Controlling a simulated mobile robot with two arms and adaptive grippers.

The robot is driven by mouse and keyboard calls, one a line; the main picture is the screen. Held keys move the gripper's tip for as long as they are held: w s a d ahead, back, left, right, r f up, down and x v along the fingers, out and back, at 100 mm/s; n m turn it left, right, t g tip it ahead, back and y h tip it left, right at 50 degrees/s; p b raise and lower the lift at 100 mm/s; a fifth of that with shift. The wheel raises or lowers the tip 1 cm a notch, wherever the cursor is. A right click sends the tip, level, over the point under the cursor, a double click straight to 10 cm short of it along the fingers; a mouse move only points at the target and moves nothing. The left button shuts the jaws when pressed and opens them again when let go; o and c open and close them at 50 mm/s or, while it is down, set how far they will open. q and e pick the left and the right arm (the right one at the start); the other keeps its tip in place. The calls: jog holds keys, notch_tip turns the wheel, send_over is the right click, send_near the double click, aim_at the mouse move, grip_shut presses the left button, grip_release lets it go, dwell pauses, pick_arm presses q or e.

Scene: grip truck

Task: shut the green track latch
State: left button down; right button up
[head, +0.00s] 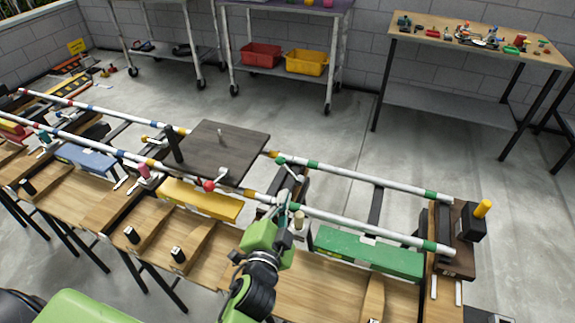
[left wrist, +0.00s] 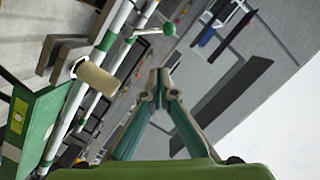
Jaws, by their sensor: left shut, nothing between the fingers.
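The green track latch has a green ball knob (head: 281,160) on a pale lever at the far rail, near a yellow band. In the left wrist view the green knob (left wrist: 168,29) stands out sideways from the white rail with green bands. My left gripper (head: 285,198) is over the near rail, on the near side of the knob and apart from it. In the left wrist view its fingertips (left wrist: 160,78) are together with nothing between them, below the knob in the picture. My right gripper is not in view.
A long green block (head: 368,252) lies on the bench to the right. A dark plate (head: 212,150) sits across the rails to the left, with a red knob (head: 208,185) near it.

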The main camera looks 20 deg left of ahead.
pick_arm(q)
jog(key=w, duration=0.1)
jog(key=p, duration=0.1)
send_near(291, 174)
jog(key=w+r, duration=0.4)
jog(key=w, duration=0.1)
jog(key=shift+w+a+f, duration=0.95)
jog(key=shift+f, duration=0.05)
